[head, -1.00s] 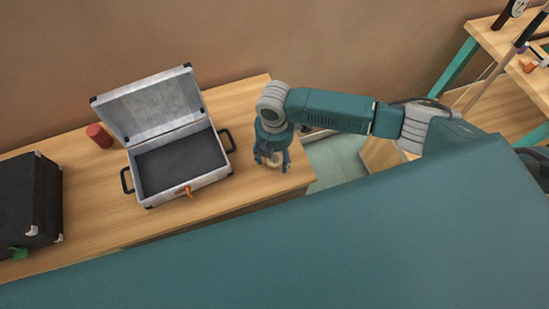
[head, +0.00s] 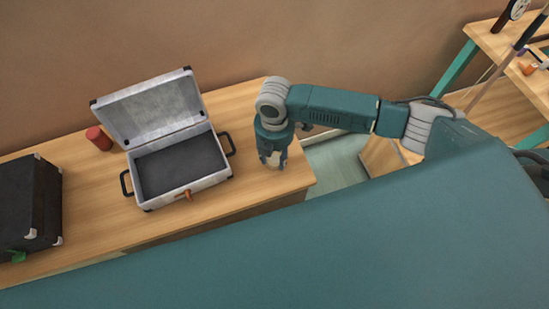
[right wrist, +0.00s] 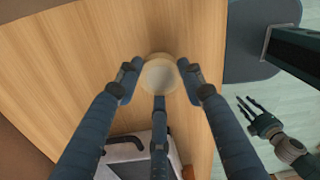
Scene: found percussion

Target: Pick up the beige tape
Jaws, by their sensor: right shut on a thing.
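The beige tape (right wrist: 159,73) is a pale round roll. In the right wrist view it sits between the fingertips of my right gripper (right wrist: 160,78), which is shut on it near the table's edge. In the head view my right gripper (head: 274,160) points down over the right end of the wooden table, and the tape is mostly hidden between its fingers. I cannot tell whether the tape touches the table. My left gripper (right wrist: 258,112) shows in the right wrist view, off to the right, with its fingers apart and empty. It is not in the head view.
An open silver case (head: 216,178) with a dark lining stands left of my right gripper. A red cylinder (head: 98,138) is behind it, and a black case (head: 30,200) is at the far left. The wooden table (head: 100,190) is clear around the gripper.

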